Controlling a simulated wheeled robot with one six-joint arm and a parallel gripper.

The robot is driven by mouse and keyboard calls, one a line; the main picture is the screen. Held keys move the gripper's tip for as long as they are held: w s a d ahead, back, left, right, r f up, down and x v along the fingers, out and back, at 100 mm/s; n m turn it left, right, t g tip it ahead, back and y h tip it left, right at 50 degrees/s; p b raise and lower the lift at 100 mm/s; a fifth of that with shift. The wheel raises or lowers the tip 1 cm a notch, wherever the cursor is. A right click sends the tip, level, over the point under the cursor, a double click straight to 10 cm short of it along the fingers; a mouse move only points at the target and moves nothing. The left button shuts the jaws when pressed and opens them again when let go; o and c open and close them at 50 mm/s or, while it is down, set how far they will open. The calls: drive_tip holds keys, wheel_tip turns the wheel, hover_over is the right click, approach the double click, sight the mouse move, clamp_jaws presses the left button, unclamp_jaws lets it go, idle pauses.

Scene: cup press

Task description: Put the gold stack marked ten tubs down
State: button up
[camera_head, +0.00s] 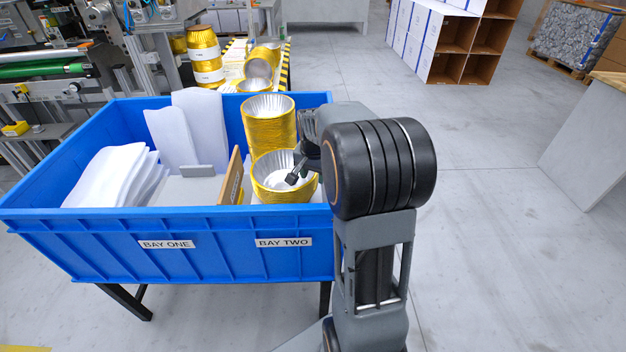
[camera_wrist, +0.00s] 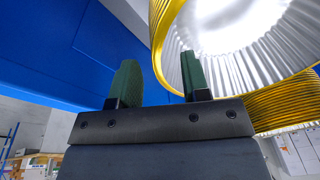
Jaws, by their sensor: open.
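Two stacks of gold foil tubs with silver insides stand in the right bay of the blue crate (camera_head: 215,240). The rear gold stack (camera_head: 269,128) is taller in view; the front gold stack (camera_head: 283,190) is nearer the label BAY TWO. No mark reading ten tubs shows on either. My gripper (camera_head: 294,177) is at the front stack's mouth, with a dark finger over its silver inside. In the wrist view my gripper (camera_wrist: 160,85) is open, with a gold rim (camera_wrist: 157,45) between the fingers' lines. Contact cannot be told.
A brown divider (camera_head: 231,177) parts the bays. White sheets (camera_head: 115,177) and a grey block stand in BAY ONE. Behind the crate, more gold tubs (camera_head: 205,55) stand by a yellow-black striped edge. Open floor lies to the right.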

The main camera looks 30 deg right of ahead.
wheel_tip(320, 180, up, 7)
drive_tip(key=p, duration=0.1)
drive_tip(key=s+a+f+n+t, duration=0.1)
drive_tip(key=s+a+f+n, duration=0.2)
drive_tip(key=s+a+n, duration=0.7)
drive_tip(key=s+a, duration=0.5)
drive_tip(key=s, duration=0.1)
drive_tip(key=shift+a+f+y, duration=0.15)
drive_tip(key=shift+a+y, duration=0.25)
